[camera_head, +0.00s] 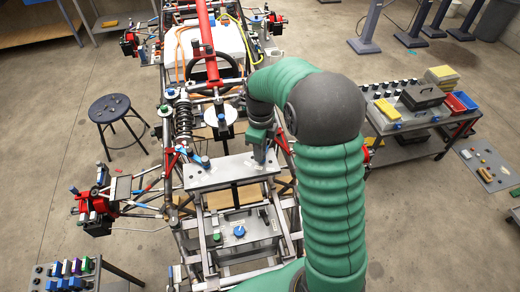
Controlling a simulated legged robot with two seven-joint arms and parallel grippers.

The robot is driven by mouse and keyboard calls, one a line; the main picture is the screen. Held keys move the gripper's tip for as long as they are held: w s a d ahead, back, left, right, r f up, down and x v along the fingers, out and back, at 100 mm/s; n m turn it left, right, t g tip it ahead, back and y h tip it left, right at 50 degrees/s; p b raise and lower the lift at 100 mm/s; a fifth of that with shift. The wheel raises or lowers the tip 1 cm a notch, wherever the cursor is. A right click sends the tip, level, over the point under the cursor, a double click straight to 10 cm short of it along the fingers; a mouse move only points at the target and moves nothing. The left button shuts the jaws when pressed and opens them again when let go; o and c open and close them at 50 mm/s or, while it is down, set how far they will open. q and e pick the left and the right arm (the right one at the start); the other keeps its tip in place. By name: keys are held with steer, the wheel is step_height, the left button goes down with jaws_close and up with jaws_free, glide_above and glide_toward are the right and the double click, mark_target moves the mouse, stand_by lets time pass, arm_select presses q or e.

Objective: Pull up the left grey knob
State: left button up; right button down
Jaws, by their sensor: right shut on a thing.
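A grey plate (232,171) lies across the tube chassis (205,215) in the middle of the view. A small blue and grey part (204,161) stands at the plate's left end. My right gripper (261,160) points down at the plate's right end, with my green-sleeved arm coming from the lower right. It is shut on a grey knob there, and the fingers and hand hide most of that knob. How far the knob is raised cannot be told. My left gripper is not in view.
A lower grey panel (243,228) with a blue knob (239,231) sits nearer in the frame. A steering wheel (214,68) and red tube are beyond the plate. A black stool (113,112) stands at left, a tool cart (400,118) at right, a small table (68,275) at lower left.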

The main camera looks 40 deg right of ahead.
step_height(320, 180, up, 2)
steer(key=shift+d+r+p, duration=0.1)
steer(key=shift+r+p, duration=0.05)
steer(key=shift+p, duration=0.7)
steer(key=c, duration=1.2)
jaws_free()
steer(key=shift+s, duration=0.1)
step_height(320, 180, up, 16)
steer(key=b, duration=0.3)
steer(key=shift+r, duration=0.25)
steer(key=shift+d, duration=0.1)
steer(key=shift+f, duration=0.1)
